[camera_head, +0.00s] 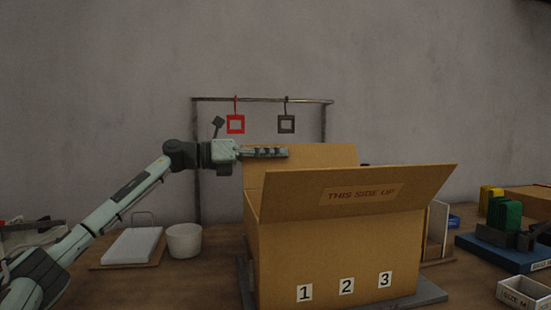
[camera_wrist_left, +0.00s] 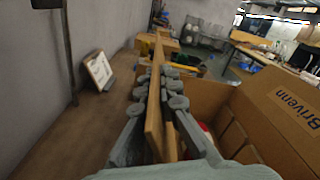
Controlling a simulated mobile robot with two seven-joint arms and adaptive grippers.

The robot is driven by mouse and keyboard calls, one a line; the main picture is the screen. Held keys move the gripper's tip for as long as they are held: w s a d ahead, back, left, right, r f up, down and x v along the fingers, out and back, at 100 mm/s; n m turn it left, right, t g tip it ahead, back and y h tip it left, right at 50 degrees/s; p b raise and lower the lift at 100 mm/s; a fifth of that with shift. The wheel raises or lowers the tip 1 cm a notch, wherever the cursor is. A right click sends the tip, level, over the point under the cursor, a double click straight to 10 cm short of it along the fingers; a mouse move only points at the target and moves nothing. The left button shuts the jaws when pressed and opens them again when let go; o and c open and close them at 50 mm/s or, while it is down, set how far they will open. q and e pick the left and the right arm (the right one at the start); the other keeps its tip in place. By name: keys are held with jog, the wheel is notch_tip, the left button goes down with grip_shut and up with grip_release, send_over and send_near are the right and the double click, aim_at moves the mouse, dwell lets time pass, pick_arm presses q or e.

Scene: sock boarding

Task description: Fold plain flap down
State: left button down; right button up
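The open cardboard box (camera_head: 335,255) stands on a grey board, with the numbers 1, 2, 3 on its front. Its plain flap (camera_head: 333,155) stands up at the back; it also shows edge-on in the left wrist view (camera_wrist_left: 154,120). The near flap (camera_head: 405,180), labelled "THIS SIDE UP", is raised and leans outward. My left gripper (camera_head: 282,153) is at the top left of the plain flap. In the left wrist view its fingers (camera_wrist_left: 157,88) lie on both sides of the flap edge and appear closed on it. My right gripper is not in view.
A metal rack (camera_head: 262,99) behind holds a red square tag (camera_head: 235,124) and a dark one (camera_head: 286,124). A white bucket (camera_head: 184,241) and white slab (camera_head: 131,246) stand left. A blue tray (camera_head: 505,252) and small white bin (camera_head: 524,294) are right.

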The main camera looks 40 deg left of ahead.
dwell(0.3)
pick_arm(q)
jog(key=c, duration=1.8)
grip_release()
jog(key=shift+o, duration=0.2)
jog(key=v, duration=0.5)
jog(key=shift+s+a+f, duration=0.15)
jog(key=shift+s, duration=0.05)
jog(key=v, duration=0.6)
jog(key=shift+s, duration=0.25)
jog(key=shift+a, duration=0.15)
